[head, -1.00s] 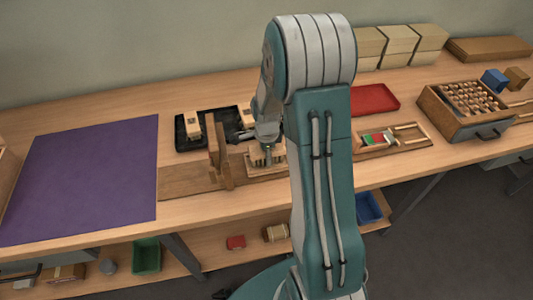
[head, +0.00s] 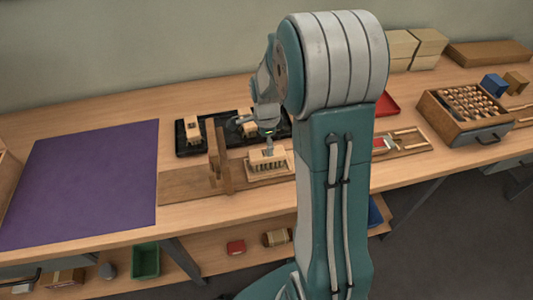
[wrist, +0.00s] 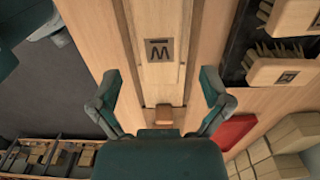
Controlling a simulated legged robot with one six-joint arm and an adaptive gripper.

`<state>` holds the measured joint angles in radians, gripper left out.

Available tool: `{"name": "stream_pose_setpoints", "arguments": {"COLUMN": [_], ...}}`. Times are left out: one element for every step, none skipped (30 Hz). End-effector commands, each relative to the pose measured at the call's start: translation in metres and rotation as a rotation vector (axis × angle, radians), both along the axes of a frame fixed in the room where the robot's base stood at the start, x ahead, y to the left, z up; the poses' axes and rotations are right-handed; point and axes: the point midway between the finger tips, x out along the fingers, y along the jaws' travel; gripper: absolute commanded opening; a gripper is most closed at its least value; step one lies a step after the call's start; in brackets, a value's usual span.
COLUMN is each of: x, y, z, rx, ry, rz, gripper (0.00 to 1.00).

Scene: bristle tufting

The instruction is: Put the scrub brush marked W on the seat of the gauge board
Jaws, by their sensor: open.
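The scrub brush marked W (head: 267,160) stands bristles down on the pale seat (head: 284,174) of the wooden gauge board (head: 185,185), right of the board's upright (head: 222,158). In the wrist view its pale back with the dark W plate (wrist: 159,50) faces me, between and beyond my fingers. My gripper (head: 267,134) is just above the brush in the head view. In the wrist view my gripper (wrist: 158,78) is open, with its fingers wide apart and nothing between the tips. Whether the brush sits fully flush on the seat cannot be told.
A purple mat (head: 85,180) lies left. A wooden box of small pegs (head: 465,110) stands right. My arm hides part of the table.

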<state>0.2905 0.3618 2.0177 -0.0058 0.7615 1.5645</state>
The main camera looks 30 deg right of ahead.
Motion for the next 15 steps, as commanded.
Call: {"name": "stream_pose_setpoints", "arguments": {"x": [0.001, 0.001, 0.001, 0.001, 0.001, 0.001, 0.001, 0.001, 0.000, 0.000, -0.001, -0.002, -0.004, -0.007, -0.011], "y": [0.000, 0.000, 0.000, 0.000, 0.000, 0.000, 0.000, 0.000, 0.000, 0.001, 0.002, 0.004, 0.007, 0.011, 0.017], "z": [0.011, 0.017, 0.023, 0.027, 0.031, 0.035, 0.038, 0.040, 0.042, 0.044, 0.047, 0.052, 0.057, 0.063, 0.073], "rx": [-0.001, -0.001, -0.001, -0.001, -0.001, -0.001, -0.001, 0.000, 0.000, -0.001, -0.001, -0.003, -0.006, -0.009, -0.016], "ry": [-0.005, -0.004, -0.004, -0.002, -0.002, -0.002, -0.002, -0.001, -0.001, -0.002, -0.005, -0.011, -0.020, -0.029, -0.047], "rz": [0.000, 0.000, 0.000, 0.000, 0.000, 0.000, 0.000, 0.000, 0.001, 0.004, 0.013, 0.036, 0.065, 0.102, 0.163], "gripper": [0.98, 0.98, 0.98, 0.98, 0.98, 0.98, 0.98, 0.98, 0.98, 0.98, 0.98, 0.98, 0.98, 0.98, 0.98]}}
